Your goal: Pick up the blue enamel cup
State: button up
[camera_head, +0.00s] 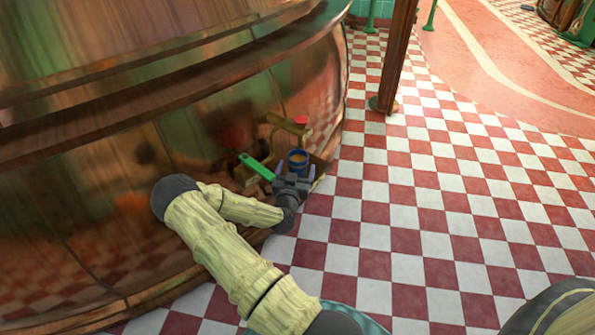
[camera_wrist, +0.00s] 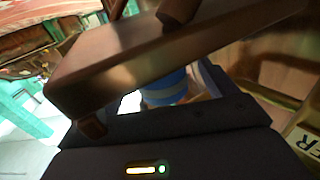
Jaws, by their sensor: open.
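The blue enamel cup (camera_head: 298,162) stands upright near the copper kettle wall in the head view, with a brownish inside. In the wrist view the cup (camera_wrist: 165,88) shows as a blue body with a lighter band, partly hidden behind a brown bar and the dark gripper body. My gripper (camera_head: 294,179) is open, just on the near side of the cup, and hides its lower part. I cannot tell whether the jaws touch the cup.
A green-handled tool (camera_head: 256,167) lies left of the cup. The large copper kettle (camera_head: 215,110) curves close along the left. The checkered floor (camera_head: 430,200) at right is clear, with a brown post (camera_head: 392,60) beyond.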

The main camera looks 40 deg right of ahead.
jog(key=shift+w+d, duration=0.3)
jog(key=shift+d, duration=0.05)
jog(key=c, duration=1.2)
jog(key=shift+o, duration=0.2)
jog(key=shift+r, duration=0.1)
jog(key=shift+r+p, duration=0.55)
jog(key=p+v, duration=0.6)
jog(key=v, duration=1.2)
jog(key=shift+s+r, duration=0.15)
